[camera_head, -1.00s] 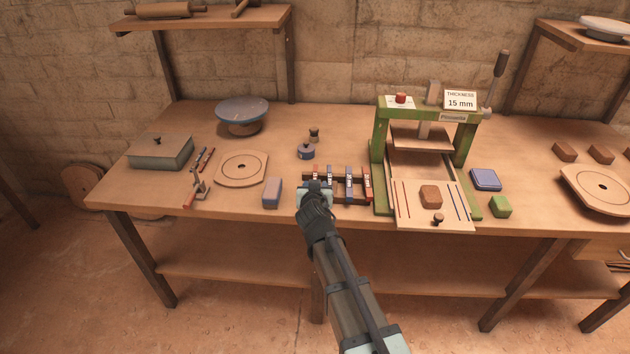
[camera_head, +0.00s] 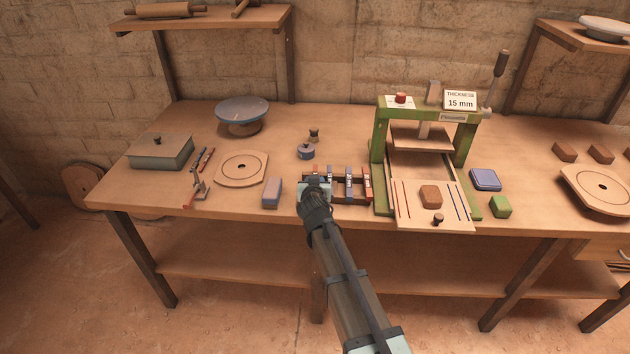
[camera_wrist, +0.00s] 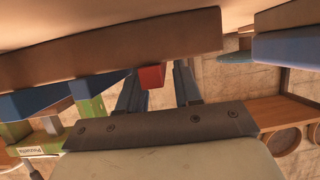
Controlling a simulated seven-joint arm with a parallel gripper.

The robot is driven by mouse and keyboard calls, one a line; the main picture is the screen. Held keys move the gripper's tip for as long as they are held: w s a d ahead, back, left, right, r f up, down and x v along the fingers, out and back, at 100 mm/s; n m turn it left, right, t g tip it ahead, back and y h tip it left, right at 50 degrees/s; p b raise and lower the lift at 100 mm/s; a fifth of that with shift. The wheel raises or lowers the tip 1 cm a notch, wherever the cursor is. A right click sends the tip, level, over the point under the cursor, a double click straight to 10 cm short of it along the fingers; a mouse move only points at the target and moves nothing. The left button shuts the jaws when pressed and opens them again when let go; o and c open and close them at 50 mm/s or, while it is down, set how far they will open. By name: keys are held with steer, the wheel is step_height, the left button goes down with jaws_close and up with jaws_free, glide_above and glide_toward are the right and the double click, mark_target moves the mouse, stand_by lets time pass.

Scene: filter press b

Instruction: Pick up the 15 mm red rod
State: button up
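A rack (camera_head: 348,203) with several red and blue rods stands near the bench's front edge, left of the press. My gripper (camera_head: 314,188) is at the rack's left end and hides the rod slot there and its own fingertips. In the wrist view, my gripper's two dark fingers (camera_wrist: 160,80) are apart. The squared end of a red rod (camera_wrist: 151,76) shows between them, closer to the left finger. I cannot tell whether it touches that finger. The rack (camera_wrist: 110,52) runs across the top of that view, with blue rod ends (camera_wrist: 40,97) to the left. Rod lengths are not readable.
The green press (camera_head: 381,150) with a "15 mm" thickness sign (camera_head: 460,100) stands right of the rack. A small dark-lidded pot (camera_head: 306,152) stands behind. Bare bench lies between pot and rack.

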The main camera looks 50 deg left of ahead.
jaws_close()
